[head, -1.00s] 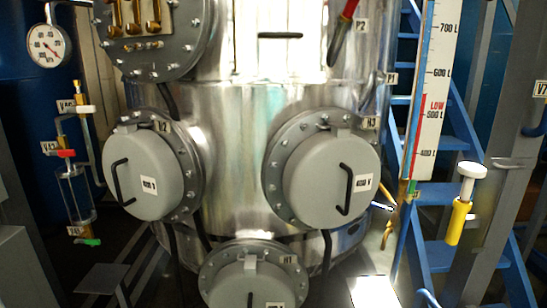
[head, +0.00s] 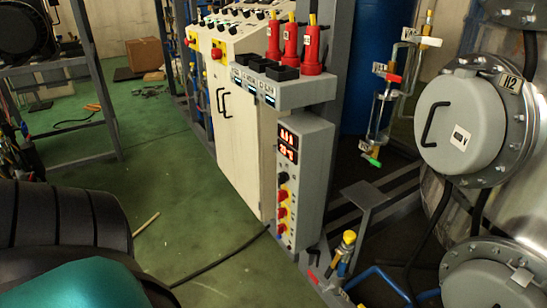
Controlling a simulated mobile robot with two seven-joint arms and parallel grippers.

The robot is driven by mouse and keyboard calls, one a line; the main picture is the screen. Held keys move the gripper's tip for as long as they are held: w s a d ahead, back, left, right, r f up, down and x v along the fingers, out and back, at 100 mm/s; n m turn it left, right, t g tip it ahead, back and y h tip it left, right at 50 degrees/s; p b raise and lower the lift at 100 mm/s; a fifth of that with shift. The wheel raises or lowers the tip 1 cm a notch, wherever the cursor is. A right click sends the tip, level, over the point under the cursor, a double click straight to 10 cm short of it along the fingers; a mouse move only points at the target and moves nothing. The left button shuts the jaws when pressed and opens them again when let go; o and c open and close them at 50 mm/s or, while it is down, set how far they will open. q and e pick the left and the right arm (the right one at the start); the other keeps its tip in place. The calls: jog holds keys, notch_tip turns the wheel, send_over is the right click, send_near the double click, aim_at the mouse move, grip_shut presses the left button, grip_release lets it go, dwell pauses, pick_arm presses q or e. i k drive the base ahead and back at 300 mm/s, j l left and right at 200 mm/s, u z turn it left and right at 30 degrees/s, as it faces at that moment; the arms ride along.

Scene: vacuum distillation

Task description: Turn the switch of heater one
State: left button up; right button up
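A tall grey control box (head: 302,190) stands at the middle of the head view, with red digital displays (head: 288,146) near its top. A round grey heater cover marked H2 (head: 460,118) is on the steel vessel at the right. Another cover (head: 490,285) is below it, partly cut off. Neither gripper shows.
A pale cabinet with a sloped switch panel (head: 235,28) stands left of the box. Three red devices (head: 290,48) sit on a grey shelf above it. A black cable (head: 225,262) crosses the green floor, which is mostly open in front of the cabinet. Pipes and valves stand at right.

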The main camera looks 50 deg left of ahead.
aim_at(282, 194)
jog(key=u, duration=1.35)
